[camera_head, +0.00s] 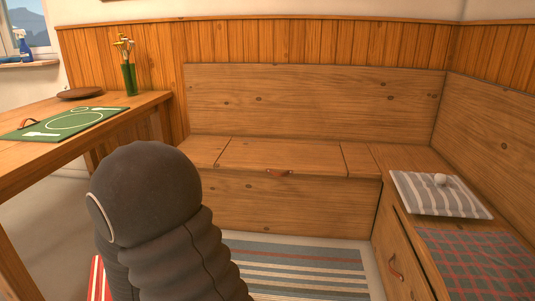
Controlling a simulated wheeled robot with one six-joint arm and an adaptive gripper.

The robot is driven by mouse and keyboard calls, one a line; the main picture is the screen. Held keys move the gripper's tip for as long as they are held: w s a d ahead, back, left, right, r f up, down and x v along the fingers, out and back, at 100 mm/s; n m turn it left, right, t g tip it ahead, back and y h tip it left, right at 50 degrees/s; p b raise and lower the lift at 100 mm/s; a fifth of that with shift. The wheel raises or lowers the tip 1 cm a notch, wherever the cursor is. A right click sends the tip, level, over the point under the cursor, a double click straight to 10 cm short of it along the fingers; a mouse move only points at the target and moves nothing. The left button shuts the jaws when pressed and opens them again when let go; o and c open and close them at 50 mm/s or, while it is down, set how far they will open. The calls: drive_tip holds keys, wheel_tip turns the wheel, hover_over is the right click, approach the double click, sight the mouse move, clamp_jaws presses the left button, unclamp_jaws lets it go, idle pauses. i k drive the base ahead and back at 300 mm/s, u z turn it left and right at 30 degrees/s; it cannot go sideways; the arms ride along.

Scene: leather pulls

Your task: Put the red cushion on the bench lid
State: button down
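The bench lid (285,156) is the middle wooden panel of the bench seat at the back. It lies flat and shut, with a leather pull (279,173) at its front edge. Nothing lies on it. A red thing with white stripes (96,282) shows at the lower left edge, mostly hidden behind my arm; it may be the red cushion, but I cannot tell. My dark grey arm fills the lower left. My gripper is not in view.
The table (150,101) at left bears a green mat (50,128) and a vase (129,78). A striped rug (300,262) covers the floor.

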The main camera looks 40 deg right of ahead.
sight(314, 158)
drive_tip(key=i, duration=1.1)
drive_tip(key=z, duration=2.25)
